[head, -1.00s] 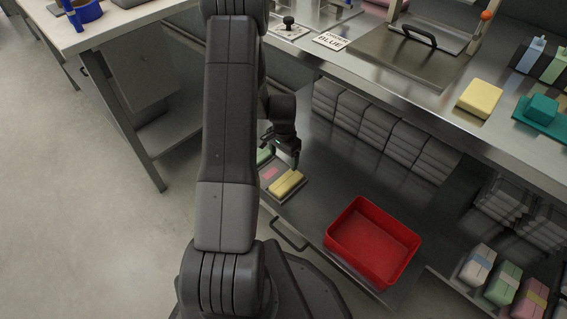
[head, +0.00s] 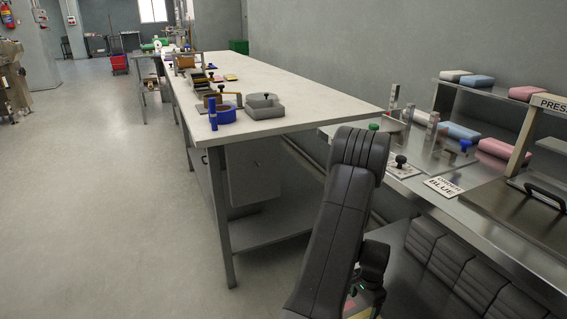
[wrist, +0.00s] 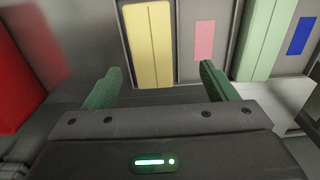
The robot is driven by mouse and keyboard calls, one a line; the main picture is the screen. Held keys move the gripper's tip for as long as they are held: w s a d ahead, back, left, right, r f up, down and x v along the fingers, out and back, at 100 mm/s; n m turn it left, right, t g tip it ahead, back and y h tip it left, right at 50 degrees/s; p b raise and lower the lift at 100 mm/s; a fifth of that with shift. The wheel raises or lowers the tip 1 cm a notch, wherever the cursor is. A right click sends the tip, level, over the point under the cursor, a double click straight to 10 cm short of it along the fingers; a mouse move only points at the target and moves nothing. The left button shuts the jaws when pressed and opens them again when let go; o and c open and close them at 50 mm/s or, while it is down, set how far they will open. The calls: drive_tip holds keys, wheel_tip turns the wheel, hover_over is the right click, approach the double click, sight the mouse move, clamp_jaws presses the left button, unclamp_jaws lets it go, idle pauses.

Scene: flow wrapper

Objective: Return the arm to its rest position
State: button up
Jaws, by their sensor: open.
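My gripper (wrist: 162,88) shows in the wrist view with its two green fingertips wide apart and nothing between them. Beyond the fingertips lies a yellow pack (wrist: 150,40), apart from them. In the head view my arm rises at the lower middle, and its wrist end is low beside the machine's lower shelf. The fingertips are mostly hidden behind the arm there.
A red bin (wrist: 25,70) is at the left of the wrist view. A pink patch (wrist: 204,41) and a green pack (wrist: 262,38) lie right of the yellow pack. In the head view a long table (head: 290,85) stands behind my arm. The floor (head: 90,190) at left is clear.

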sight(360, 317)
wheel_tip(360, 317, down, 8)
drive_tip(key=shift+r+b, duration=0.1)
drive_tip(key=shift+b, duration=1)
drive_tip(key=shift+r, duration=0.35)
drive_tip(key=shift+r, duration=0.1)
wheel_tip(360, 317, up, 14)
drive_tip(key=p, duration=0.5)
wheel_tip(360, 317, down, 14)
drive_tip(key=b, duration=0.5)
drive_tip(key=shift+f, duration=0.2)
wheel_tip(360, 317, up, 8)
drive_tip(key=p, duration=0.5)
drive_tip(key=shift+w+a+f, duration=0.1)
drive_tip(key=w+a+r+n+p, duration=0.2)
drive_tip(key=a+r+n+p, duration=0.3)
drive_tip(key=a+r+p, duration=0.4)
drive_tip(key=w+a+r+n+p, duration=0.2)
drive_tip(key=a+r+n+p, duration=0.4)
drive_tip(key=a+r+p, duration=0.3)
drive_tip(key=shift+w+a+r+p, duration=0.2)
drive_tip(key=shift+w+a+p, duration=0.2)
drive_tip(key=shift+a+p, duration=1.75)
